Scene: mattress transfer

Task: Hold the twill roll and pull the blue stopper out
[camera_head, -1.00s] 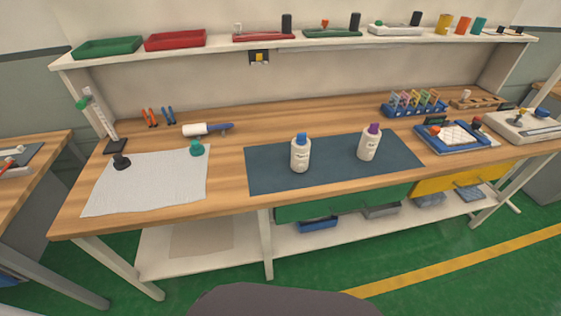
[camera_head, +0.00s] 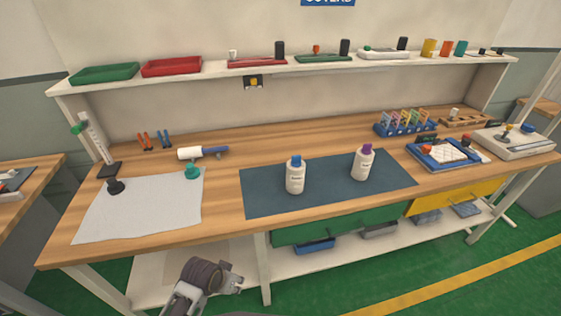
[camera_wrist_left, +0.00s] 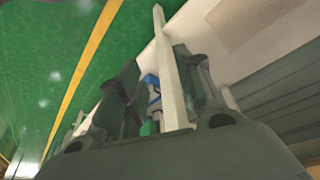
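A white roll-like cylinder (camera_head: 189,153) with a blue end (camera_head: 214,150) and a darker tip lies on its side on the wooden bench, behind the pale cloth. I cannot tell if it is twill. A white bottle with a blue cap (camera_head: 296,176) stands upright on the dark blue mat (camera_head: 262,199). My left gripper (camera_head: 236,283) is low in front of the bench, below its top and away from these objects. In the left wrist view its two fingers (camera_wrist_left: 162,88) are spread, with nothing clearly held between them. My right gripper is not in view.
A purple-capped bottle (camera_head: 363,163) stands on the mat. A pale cloth (camera_head: 140,212) has a green stopper-like piece (camera_head: 192,172) and a black one (camera_head: 115,187) at its edges. The bench's front edge and legs stand near my left arm. A blue tray (camera_head: 443,156) is at right.

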